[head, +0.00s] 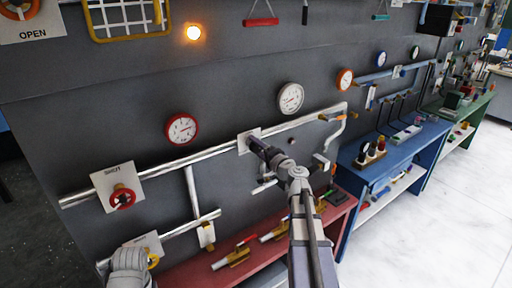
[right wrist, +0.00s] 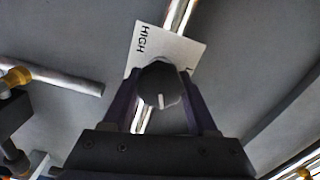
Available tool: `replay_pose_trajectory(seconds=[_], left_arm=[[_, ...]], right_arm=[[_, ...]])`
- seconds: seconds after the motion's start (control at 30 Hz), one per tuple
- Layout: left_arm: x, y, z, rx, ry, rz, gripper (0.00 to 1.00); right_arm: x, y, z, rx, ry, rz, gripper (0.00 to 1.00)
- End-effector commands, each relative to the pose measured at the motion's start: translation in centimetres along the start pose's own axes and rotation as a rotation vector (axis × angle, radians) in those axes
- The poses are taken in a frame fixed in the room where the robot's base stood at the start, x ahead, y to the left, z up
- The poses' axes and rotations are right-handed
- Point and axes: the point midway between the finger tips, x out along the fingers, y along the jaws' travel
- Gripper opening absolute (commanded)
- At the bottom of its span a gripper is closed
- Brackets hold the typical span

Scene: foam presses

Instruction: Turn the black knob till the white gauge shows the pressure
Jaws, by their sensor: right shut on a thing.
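The black knob (right wrist: 160,84) sits between the two fingers of my right gripper (right wrist: 162,98) in the right wrist view, and the fingers are shut on its sides. Its white mark points toward the bottom of that view. Behind it is a white plate (right wrist: 190,50) with the word HIGH. In the head view my right gripper (head: 257,146) reaches the wall plate (head: 243,141) and hides the knob. The white gauge (head: 290,97) is on the wall above and to the right; its needle is too small to read surely.
A red-rimmed gauge (head: 182,129) and an orange gauge (head: 345,79) flank the white one. A red handwheel (head: 123,198) is on a SHUT plate at left. A silver pipe (head: 215,148) runs along the wall. A red bench (head: 190,276) with tools stands below.

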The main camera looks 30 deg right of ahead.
Motion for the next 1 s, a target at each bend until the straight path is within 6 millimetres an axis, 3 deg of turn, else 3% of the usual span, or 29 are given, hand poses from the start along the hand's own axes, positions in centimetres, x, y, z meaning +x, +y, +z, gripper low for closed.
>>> replay_pose_trajectory(seconds=[1.0], left_arm=[[0.17, 0.01, -0.01, 0.0, 0.0, 0.0, 0.47]], right_arm=[[-0.05, 0.18, 0.09, 0.964, 0.001, 0.001, 0.03]])
